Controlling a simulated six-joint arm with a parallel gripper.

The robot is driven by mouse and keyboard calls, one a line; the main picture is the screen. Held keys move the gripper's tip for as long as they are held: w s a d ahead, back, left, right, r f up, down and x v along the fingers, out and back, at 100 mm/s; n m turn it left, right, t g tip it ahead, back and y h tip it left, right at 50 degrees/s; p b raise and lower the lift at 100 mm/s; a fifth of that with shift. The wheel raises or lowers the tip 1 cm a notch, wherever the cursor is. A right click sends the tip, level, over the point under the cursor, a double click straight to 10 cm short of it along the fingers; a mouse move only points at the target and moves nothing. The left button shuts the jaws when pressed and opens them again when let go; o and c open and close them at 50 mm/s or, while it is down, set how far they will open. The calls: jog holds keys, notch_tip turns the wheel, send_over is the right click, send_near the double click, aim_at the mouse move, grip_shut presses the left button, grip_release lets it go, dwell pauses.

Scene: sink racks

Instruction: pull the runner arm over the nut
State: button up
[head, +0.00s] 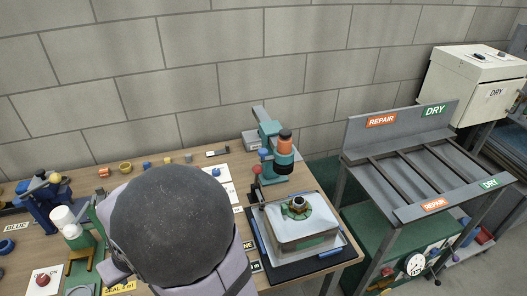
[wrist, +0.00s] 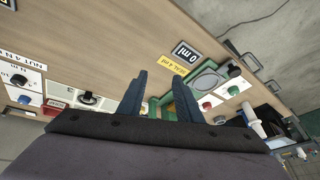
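The runner arm appears to be the teal upright unit (head: 272,148) at the back right of the bench, with an orange and black cylindrical head (head: 285,145). The nut appears to be the small dark ring (head: 298,203) on top of the pale square housing (head: 300,228), in front of the runner head. The head looks behind the nut, not above it. My gripper (wrist: 159,76) shows in the wrist view, fingers apart with nothing between them, above the bench. My large arm link hides the gripper in the head view.
The housing sits on a black tray (head: 285,266) near the bench's right edge. A blue fixture (head: 43,195) is at the left. A grey rack (head: 430,160) stands at the right, past a gap.

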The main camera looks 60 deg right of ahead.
aim_at(260, 154)
jog(key=w+d+r+m+t+h+b, duration=0.15)
jog(key=d+m+h, duration=0.3)
jog(key=d, duration=0.75)
jog(key=w+d+r+m+t+h, duration=0.1)
jog(key=w+d+r+m+h, duration=0.3)
jog(key=d, duration=0.8)
jog(key=s+d+r+m+g+h+b, duration=0.1)
jog(key=s+d+r+m+g+h, duration=0.15)
jog(key=s+d+g+h, duration=0.4)
jog(key=s+d+r+m+g+h, duration=0.1)
jog(key=s+d+r+m+h, duration=0.15)
jog(key=s+d, duration=0.7)
jog(key=shift+m, duration=0.35)
jog(key=shift+s+d+f+p, duration=0.1)
jog(key=shift+s+d+p, duration=0.25)
jog(key=shift+d, duration=0.65)
jog(key=shift+s+d+f+p, duration=0.1)
jog(key=shift+d+p, duration=0.3)
jog(key=shift+d, duration=0.6)
jog(key=shift+s+d+p, duration=0.25)
jog(key=shift+d+p, duration=0.15)
jog(key=shift+d, duration=0.6)
